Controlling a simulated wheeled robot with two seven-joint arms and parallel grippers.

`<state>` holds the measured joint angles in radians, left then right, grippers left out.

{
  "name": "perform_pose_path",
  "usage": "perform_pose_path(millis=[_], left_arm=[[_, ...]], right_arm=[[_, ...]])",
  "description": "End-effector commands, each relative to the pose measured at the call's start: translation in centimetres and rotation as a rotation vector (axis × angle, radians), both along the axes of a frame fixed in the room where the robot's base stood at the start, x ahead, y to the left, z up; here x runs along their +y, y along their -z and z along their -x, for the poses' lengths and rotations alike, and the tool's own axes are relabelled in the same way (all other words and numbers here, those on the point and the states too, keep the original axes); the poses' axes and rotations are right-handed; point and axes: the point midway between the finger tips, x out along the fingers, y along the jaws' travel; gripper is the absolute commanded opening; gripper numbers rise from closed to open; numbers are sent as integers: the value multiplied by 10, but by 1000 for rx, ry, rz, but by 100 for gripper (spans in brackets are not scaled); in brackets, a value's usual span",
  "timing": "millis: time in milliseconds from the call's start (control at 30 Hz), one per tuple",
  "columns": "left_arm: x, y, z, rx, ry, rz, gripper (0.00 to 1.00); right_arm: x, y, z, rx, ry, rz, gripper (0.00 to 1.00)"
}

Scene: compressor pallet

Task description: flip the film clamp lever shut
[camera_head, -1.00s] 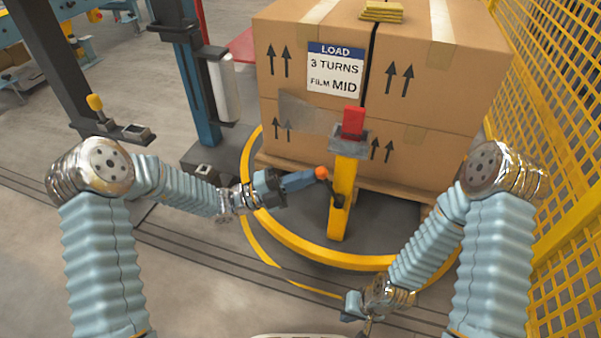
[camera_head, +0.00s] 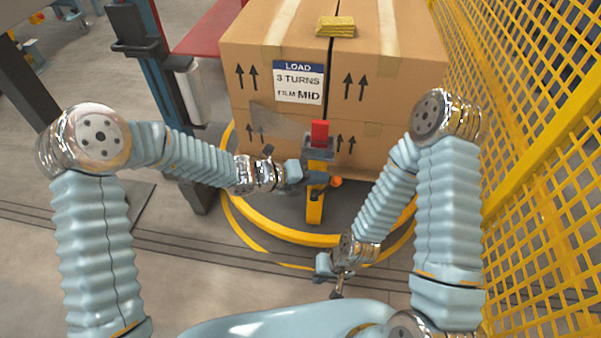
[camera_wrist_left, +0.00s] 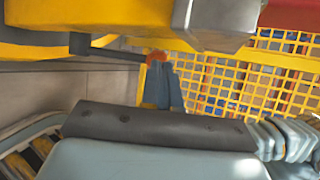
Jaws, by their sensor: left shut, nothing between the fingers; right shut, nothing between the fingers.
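The film clamp stands on a yellow post (camera_head: 314,208) with a grey head and a red block (camera_head: 319,134) on top. The orange lever knob (camera_head: 336,182) shows just right of the post; my left gripper hides most of the lever. In the left wrist view, the dark lever rod (camera_wrist_left: 115,52) runs from the yellow part to the orange knob (camera_wrist_left: 157,57) at the fingertips. My left gripper (camera_head: 322,179) is shut and empty, across the front of the post beside the knob. Whether it touches is unclear. My right gripper (camera_head: 338,290) is shut, empty and lower, in front of the turntable.
Cartons (camera_head: 345,85) stand on the round turntable behind the post, with a loose film piece (camera_head: 268,117) at their front. A yellow mesh fence (camera_head: 530,190) closes the right side. A blue mast with a white film roll (camera_head: 192,92) stands left. Floor is clear in front.

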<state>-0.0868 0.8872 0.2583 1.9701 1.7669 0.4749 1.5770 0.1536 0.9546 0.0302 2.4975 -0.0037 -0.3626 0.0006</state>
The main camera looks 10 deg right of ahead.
Motion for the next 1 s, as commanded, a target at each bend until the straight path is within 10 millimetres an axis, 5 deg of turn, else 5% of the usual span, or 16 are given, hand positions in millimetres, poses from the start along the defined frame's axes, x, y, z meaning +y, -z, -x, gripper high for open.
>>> perform_pose_path(millis=[400, 1000], left_arm=[[-23, 4, 6, -25, -1, -75, 0], [-28, 4, 9, -24, 4, -72, 0]], right_arm=[[-1, 9, 0, 0, 2, 1, 0], [-1, 10, 0, 0, 2, 1, 0]])
